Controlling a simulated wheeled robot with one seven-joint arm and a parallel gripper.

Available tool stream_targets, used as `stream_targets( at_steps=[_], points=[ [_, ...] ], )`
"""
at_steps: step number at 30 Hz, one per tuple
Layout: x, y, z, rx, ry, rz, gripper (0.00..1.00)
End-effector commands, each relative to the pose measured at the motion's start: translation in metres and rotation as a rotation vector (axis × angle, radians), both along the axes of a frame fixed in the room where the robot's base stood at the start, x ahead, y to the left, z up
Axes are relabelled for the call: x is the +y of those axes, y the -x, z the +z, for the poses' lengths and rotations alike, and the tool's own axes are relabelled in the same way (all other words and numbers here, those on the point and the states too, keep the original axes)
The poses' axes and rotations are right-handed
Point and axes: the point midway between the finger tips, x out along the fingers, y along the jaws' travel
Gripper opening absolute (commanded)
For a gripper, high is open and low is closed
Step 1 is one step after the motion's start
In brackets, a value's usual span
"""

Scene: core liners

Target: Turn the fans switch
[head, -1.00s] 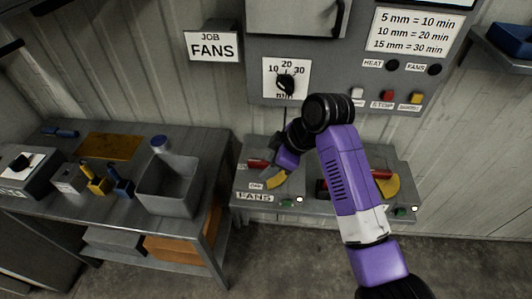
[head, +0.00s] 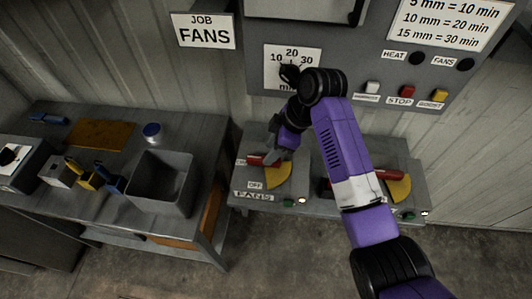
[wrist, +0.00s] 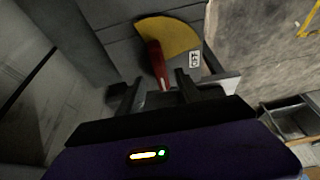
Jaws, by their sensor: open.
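The fans switch is a red lever (head: 257,160) on a grey box labelled FANS (head: 253,196), with a yellow sector plate (head: 276,176) and a small OFF label. In the head view the lever points left, and my gripper (head: 272,150) is over its right part, hiding some of it. In the wrist view the red lever (wrist: 157,62) lies against the yellow plate (wrist: 168,38) and runs in between my gripper's (wrist: 158,92) two spread fingers. The gripper is open; I cannot tell whether a finger touches the lever.
A second box with a red lever (head: 376,175) and yellow plate stands right of it, partly behind my arm. Above is a grey control panel (head: 345,75) with a dial (head: 290,73) and buttons. A workbench (head: 110,207) with a grey bin (head: 163,183) stands left.

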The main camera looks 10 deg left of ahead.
Motion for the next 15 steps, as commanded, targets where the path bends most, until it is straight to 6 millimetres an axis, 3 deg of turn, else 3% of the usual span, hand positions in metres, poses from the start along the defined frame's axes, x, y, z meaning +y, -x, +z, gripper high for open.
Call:
stream_targets(
  at_steps=[6,15],
  points=[
    [0.011,0.000,-0.027,0.003,0.000,0.001,0.42],
    [0.016,0.000,-0.039,-0.001,0.000,0.000,0.42]
  ],
)
